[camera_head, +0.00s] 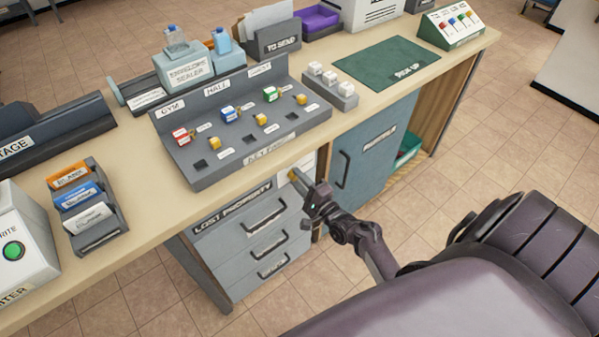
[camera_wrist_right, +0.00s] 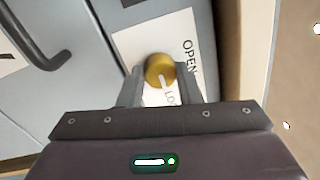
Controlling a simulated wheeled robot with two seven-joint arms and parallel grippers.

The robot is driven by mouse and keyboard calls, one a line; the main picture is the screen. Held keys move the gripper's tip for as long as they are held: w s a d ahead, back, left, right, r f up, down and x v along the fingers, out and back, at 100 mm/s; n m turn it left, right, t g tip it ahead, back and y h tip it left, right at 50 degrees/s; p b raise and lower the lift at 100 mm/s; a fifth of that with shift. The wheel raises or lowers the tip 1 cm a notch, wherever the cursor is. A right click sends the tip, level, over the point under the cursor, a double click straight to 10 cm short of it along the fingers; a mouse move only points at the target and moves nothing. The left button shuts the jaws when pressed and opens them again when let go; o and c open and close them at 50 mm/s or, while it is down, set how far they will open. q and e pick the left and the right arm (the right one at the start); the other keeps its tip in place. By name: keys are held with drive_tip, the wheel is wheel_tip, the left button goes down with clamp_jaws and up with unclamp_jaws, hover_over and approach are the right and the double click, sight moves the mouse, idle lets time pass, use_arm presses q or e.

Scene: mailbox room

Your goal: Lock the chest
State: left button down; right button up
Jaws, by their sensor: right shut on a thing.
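The grey chest of drawers marked "LOST PROPERTY" (camera_head: 234,214) stands under the counter, its drawer fronts looking closed. A white plate (camera_head: 309,163) is beside its top drawer. In the right wrist view this label plate (camera_wrist_right: 188,30) reads "OPEN" and, partly hidden, "LO". A round gold knob (camera_wrist_right: 158,66) with a white line sits on it; the line runs towards "LO". My right gripper (camera_wrist_right: 161,78) is shut on the knob, one finger on each side. In the head view this gripper (camera_head: 307,188) reaches the plate from the front. My left gripper is out of view.
A grey key panel (camera_head: 215,172) with red, blue and green tagged keys sits on the counter above. A blue-grey cabinet door (camera_head: 374,157) with a dark handle is right of the plate. Open tiled floor lies in front.

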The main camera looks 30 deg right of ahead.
drive_tip(key=o, duration=1)
drive_tip(key=shift+c, duration=0.2)
drive_tip(key=s, duration=0.7)
drive_tip(key=shift+s+d+f, duration=0.25)
drive_tip(key=shift+s+d, duration=0.05)
drive_tip(key=shift+s, duration=0.1)
